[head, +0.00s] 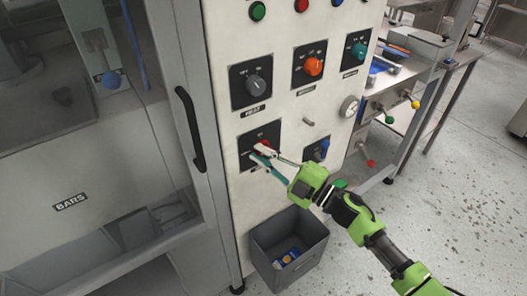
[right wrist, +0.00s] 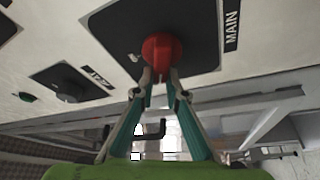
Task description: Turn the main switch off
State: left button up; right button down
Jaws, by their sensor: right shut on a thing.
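The main switch is a red rotary knob (right wrist: 162,52) on a black square plate (right wrist: 193,22), with a label reading MAIN (right wrist: 232,30) in the right wrist view. In the head view its plate (head: 247,140) is at the lower left of the white panel, and the knob is partly hidden by my right gripper (head: 264,156). My right gripper also shows in the right wrist view (right wrist: 160,85), its two fingertips shut on the red knob. My left gripper is in neither view.
Other rotary knobs share the panel: a grey one (head: 256,85), an orange one (head: 313,66), a teal one (head: 359,50) and a blue one (head: 323,147). A grey bin (head: 272,237) stands below. A glazed cabinet door with a black handle (head: 190,128) is close on the left.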

jog(key=n+p, duration=0.1)
jog(key=n, duration=0.1)
jog(key=f+n+g+h+p, duration=0.1)
jog(key=n, duration=0.2)
jog(key=shift+w+d+f+h, duration=0.1)
jog(key=shift+d+h, duration=0.05)
jog(key=shift+h, duration=0.15)
dwell(0.4)
jog(key=c, duration=2)
grip_release()
jog(key=shift+c, duration=0.2)
jog(key=shift+w, duration=0.1)
jog(key=shift+d, duration=0.1)
jog(key=shift+s+d, duration=0.25)
jog(key=shift+s, duration=0.05)
jog(key=v, duration=1.1)
jog(key=shift+d, duration=0.25)
